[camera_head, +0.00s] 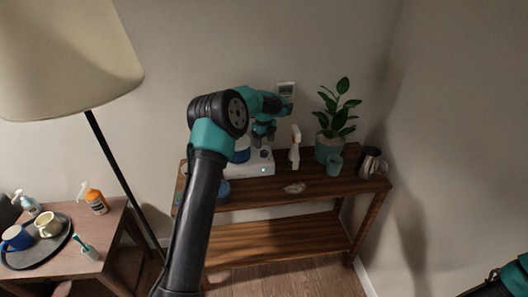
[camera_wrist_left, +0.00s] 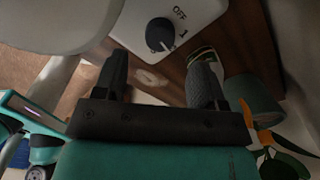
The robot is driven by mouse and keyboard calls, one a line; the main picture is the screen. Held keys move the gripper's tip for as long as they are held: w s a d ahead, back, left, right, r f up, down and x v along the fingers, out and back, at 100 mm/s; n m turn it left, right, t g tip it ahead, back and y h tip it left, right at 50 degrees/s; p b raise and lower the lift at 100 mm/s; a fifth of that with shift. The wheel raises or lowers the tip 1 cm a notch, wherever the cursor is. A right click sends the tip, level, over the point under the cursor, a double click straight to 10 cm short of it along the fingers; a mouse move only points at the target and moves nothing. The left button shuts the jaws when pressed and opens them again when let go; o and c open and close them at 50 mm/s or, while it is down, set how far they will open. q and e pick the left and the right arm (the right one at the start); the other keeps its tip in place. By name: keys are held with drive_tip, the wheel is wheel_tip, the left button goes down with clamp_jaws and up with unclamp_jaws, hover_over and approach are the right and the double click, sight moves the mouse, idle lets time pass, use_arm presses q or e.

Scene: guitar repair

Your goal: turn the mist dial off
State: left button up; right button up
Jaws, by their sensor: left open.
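The mist dial (camera_wrist_left: 160,34) is a dark round knob on a white panel in the left wrist view, with "OFF" and "1" printed to its right. I cannot tell clearly which mark it points to. In the head view it sits on the white mist device (camera_head: 262,165) on the wooden shelf, with a small blue light on its front; my arm hides part of the device. My left gripper (camera_wrist_left: 160,78) is open and empty, its fingers apart and below the dial in the picture, not touching it. In the head view the left gripper (camera_head: 264,131) hangs over the device.
A lamp (camera_head: 70,60) and side table (camera_head: 112,238) are left. Part of my right arm shows at lower right.

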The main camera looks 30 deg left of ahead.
sight(264, 152)
use_arm(q)
wheel_tip(264, 152, down, 6)
drive_tip(key=shift+r, duration=0.15)
drive_tip(key=shift+c, duration=0.2)
drive_tip(key=c, duration=0.9)
